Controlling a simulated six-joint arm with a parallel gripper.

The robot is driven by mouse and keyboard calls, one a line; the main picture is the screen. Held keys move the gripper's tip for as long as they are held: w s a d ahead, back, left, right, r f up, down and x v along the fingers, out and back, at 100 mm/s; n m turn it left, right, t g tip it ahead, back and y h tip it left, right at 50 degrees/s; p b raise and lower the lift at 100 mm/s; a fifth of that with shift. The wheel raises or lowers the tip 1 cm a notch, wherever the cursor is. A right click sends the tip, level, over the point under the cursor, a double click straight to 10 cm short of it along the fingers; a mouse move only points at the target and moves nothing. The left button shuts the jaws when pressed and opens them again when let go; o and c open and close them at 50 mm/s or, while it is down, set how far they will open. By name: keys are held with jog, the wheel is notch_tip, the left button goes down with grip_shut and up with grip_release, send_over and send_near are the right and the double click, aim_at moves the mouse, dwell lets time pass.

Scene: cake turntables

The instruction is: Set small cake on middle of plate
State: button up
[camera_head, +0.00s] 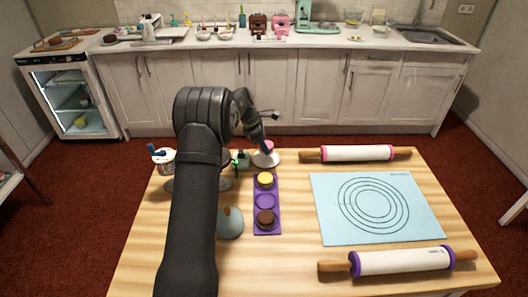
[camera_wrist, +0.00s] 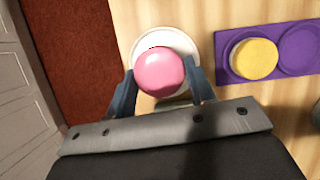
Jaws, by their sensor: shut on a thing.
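A small pink cake (camera_wrist: 160,72) is between the two fingers of my gripper (camera_wrist: 163,88) in the wrist view. My gripper is shut on it. In the head view the pink cake (camera_head: 268,146) shows at the far edge of the table, partly hidden by my gripper (camera_head: 264,148). A round white plate (camera_wrist: 165,35) lies under the cake, and it also shows in the head view (camera_head: 266,161). More of the plate's rim shows above the cake than at its sides. I cannot tell whether the cake touches the plate.
A purple tray (camera_head: 279,205) close by holds a yellow cake (camera_head: 265,179) and a brown cake (camera_head: 265,219); its middle round is empty. A blue mat (camera_head: 330,205) and two rolling pins (camera_head: 357,153) (camera_head: 408,261) lie to the right. A cup (camera_head: 164,161) stands left of my arm.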

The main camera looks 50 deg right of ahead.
jog(key=shift+w+f, duration=0.1)
jog(key=shift+f, duration=1.9)
jog(key=shift+f, duration=0.1)
jog(key=o, duration=1)
jog(key=shift+o, duration=0.2)
jog(key=v, duration=1.2)
jog(key=shift+d, duration=0.1)
